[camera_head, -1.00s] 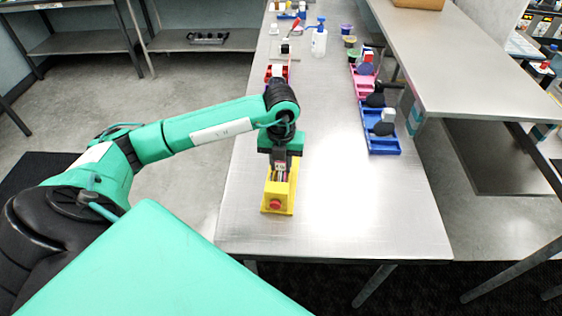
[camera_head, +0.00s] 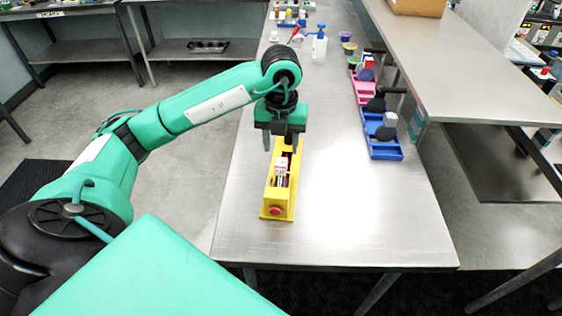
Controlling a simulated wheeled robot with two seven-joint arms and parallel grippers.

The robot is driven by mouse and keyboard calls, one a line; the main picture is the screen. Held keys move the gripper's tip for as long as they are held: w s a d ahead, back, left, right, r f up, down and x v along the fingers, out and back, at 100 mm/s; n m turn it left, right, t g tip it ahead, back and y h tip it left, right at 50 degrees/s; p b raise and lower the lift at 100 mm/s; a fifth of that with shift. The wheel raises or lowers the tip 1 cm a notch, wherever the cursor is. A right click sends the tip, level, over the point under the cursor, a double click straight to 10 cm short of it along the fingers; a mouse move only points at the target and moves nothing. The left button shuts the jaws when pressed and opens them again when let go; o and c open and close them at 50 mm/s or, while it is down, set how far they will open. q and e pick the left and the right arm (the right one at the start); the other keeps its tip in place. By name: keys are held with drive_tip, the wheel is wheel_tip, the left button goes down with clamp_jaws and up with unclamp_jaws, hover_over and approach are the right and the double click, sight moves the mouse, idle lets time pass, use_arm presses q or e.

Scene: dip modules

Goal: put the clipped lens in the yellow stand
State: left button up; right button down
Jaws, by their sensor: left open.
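The yellow stand (camera_head: 277,212) is a long narrow holder with a red button on its near end, lying on the metal table. A small white and red piece (camera_head: 282,170) stands inside it, near its middle; I take it for the clipped lens, but it is too small to be sure. Dark parts show behind it in the stand. My left gripper (camera_head: 281,148) is open and empty above the far part of the stand, its fingers apart on either side. It hides some of the stand's far end. My right gripper is not in view.
A blue tray (camera_head: 384,153) and a pink tray (camera_head: 366,94) with dark round parts stand along the table's right side. A spray bottle (camera_head: 319,46) and small cups are farther back.

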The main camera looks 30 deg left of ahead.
use_arm(q)
drive_tip(key=shift+r, duration=1.65)
